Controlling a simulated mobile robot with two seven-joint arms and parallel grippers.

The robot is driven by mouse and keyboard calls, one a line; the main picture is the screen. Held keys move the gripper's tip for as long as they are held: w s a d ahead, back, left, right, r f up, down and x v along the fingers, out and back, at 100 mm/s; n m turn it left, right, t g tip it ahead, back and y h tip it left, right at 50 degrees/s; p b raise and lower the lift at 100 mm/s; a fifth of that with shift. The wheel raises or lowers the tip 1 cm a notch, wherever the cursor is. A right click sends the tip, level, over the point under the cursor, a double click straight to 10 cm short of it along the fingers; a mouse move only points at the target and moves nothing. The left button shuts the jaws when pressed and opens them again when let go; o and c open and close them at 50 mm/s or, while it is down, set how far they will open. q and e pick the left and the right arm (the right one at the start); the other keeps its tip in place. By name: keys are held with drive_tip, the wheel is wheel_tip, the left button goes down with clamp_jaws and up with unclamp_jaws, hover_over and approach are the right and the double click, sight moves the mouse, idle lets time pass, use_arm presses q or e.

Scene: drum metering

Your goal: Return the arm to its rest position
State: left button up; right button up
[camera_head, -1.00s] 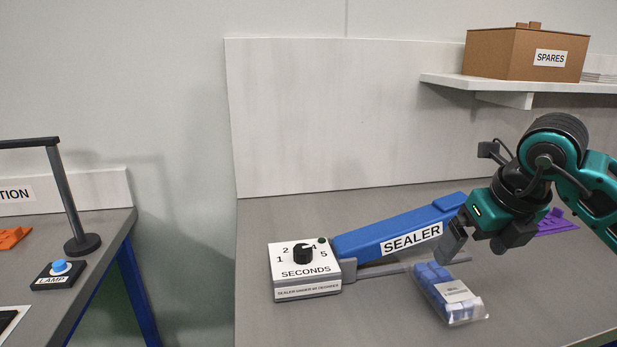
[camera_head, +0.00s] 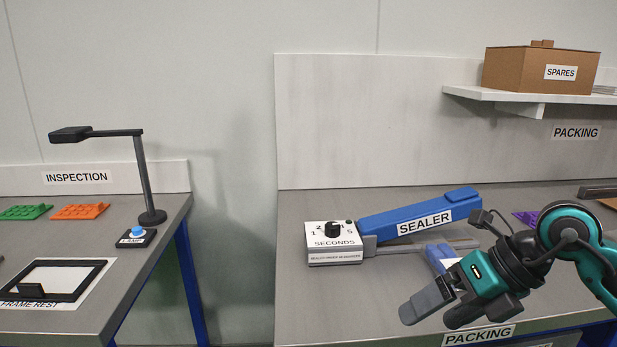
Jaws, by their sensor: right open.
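My right gripper (camera_head: 435,309) is open and empty. It hangs over the front of the packing bench (camera_head: 310,285), in front of the sealer, with its fingers pointing left. The blue sealer arm (camera_head: 405,218) lies at a slant on the bench, joined to a white box with a black dial (camera_head: 333,229) marked SECONDS. A bag with blue contents (camera_head: 439,254) lies by the sealer, mostly hidden behind my right gripper. My left gripper is not in view.
An inspection bench on the left holds a lamp (camera_head: 142,180), its blue button, a frame rest (camera_head: 60,272), and green and orange parts. A gap separates the benches. A SPARES box (camera_head: 530,72) stands on a shelf. A purple part (camera_head: 525,217) lies behind my right arm.

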drive_tip(key=s+a+r+m+y+p, duration=0.1)
drive_tip(key=s+a+y, duration=0.1)
drive_tip(key=a+y, duration=0.3)
drive_tip(key=s+a+r+m+y+p, duration=0.1)
drive_tip(key=s+a+r+y, duration=0.1)
drive_tip(key=a+y, duration=0.3)
drive_tip(key=w+d+f+m+t+h+p, duration=0.1)
drive_tip(key=d+f+m+t+h, duration=0.2)
drive_tip(key=f+m+t+h, duration=0.7)
drive_tip(key=w+d+r+m+t+y+p, duration=0.15)
drive_tip(key=d+m+t, duration=0.3)
drive_tip(key=m, duration=1.15)
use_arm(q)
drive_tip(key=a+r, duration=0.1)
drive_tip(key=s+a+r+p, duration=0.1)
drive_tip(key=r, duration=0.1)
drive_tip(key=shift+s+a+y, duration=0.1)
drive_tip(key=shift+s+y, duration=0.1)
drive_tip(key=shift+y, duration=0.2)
use_arm(e)
drive_tip(key=s+d+f+m+g+h, duration=0.1)
drive_tip(key=s+f+m+g+h, duration=0.2)
drive_tip(key=f, duration=0.5)
drive_tip(key=s+f+m+g+h, duration=0.3)
drive_tip(key=s+f+m, duration=0.2)
drive_tip(key=s+f, duration=0.3)
drive_tip(key=shift+s+d+f, duration=0.3)
drive_tip(key=shift+d+f, duration=0.1)
drive_tip(key=shift+f, duration=0.4)
drive_tip(key=shift+h, duration=0.25)
